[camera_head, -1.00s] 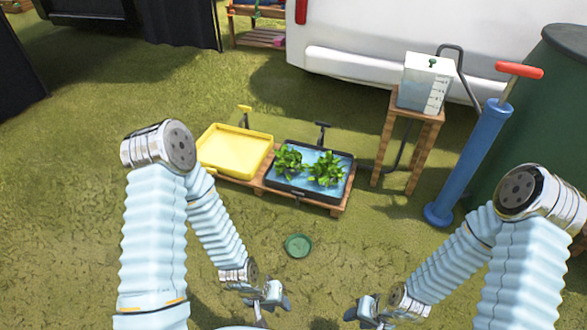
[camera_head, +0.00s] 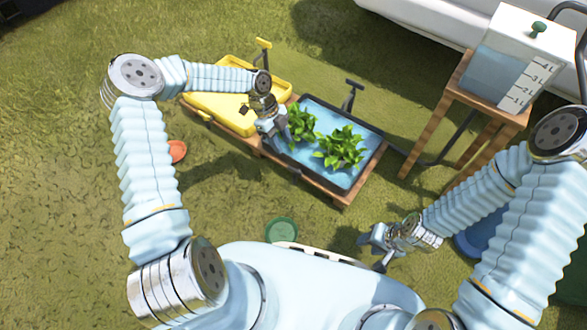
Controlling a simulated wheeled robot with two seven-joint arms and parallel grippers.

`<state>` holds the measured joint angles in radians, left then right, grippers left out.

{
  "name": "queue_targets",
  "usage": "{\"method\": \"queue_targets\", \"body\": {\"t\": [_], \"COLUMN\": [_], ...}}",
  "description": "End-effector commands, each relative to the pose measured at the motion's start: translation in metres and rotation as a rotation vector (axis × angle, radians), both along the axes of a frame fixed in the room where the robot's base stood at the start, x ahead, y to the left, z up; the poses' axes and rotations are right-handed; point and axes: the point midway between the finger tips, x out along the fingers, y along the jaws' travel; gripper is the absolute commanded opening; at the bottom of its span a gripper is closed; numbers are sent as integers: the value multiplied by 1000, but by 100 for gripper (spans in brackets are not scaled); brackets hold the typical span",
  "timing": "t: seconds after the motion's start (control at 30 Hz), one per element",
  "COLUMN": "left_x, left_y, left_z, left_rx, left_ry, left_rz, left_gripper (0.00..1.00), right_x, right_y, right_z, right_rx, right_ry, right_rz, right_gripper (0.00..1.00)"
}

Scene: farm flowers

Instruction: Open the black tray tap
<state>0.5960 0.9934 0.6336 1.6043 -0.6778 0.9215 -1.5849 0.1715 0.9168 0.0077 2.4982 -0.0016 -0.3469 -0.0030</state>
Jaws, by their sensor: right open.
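The black tray (camera_head: 365,178) holds blue water and two green leafy plants, and sits on a low wooden stand. A black T-shaped tap handle (camera_head: 352,88) stands at its far edge. My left gripper (camera_head: 274,140) is over the near left side of the black tray, by the left plant and well to the left of the tap. Its fingers are small and overlapped by the wrist, so I cannot tell if they are open. My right gripper (camera_head: 374,248) is open and empty, low in front of the stand and apart from the tray.
A yellow tray (camera_head: 205,100) with a yellow tap handle (camera_head: 263,46) lies left, partly behind my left forearm. A water tank (camera_head: 510,62) stands on a wooden stool (camera_head: 450,115) at right. A green disc (camera_head: 281,230) and an orange disc (camera_head: 178,151) lie on the grass.

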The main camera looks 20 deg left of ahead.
Motion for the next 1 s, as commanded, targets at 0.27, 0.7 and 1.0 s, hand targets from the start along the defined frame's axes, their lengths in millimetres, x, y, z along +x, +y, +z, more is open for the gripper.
{"method": "queue_targets", "body": {"t": [0.27,0.7,1.0], "left_x": [-10,-16,-16], "left_y": [-25,-44,-44], "left_z": [-62,-109,-109], "left_rx": [-3,-2,-1], "left_ry": [4,1,2], "left_rz": [0,2,3], "left_gripper": [39,39,30], "right_x": [0,-1,-1], "right_y": [1,2,2], "right_z": [-10,-16,-16], "right_rx": [2,5,5], "right_ry": [2,4,4], "right_rz": [2,3,3], "right_gripper": [43,43,43]}}
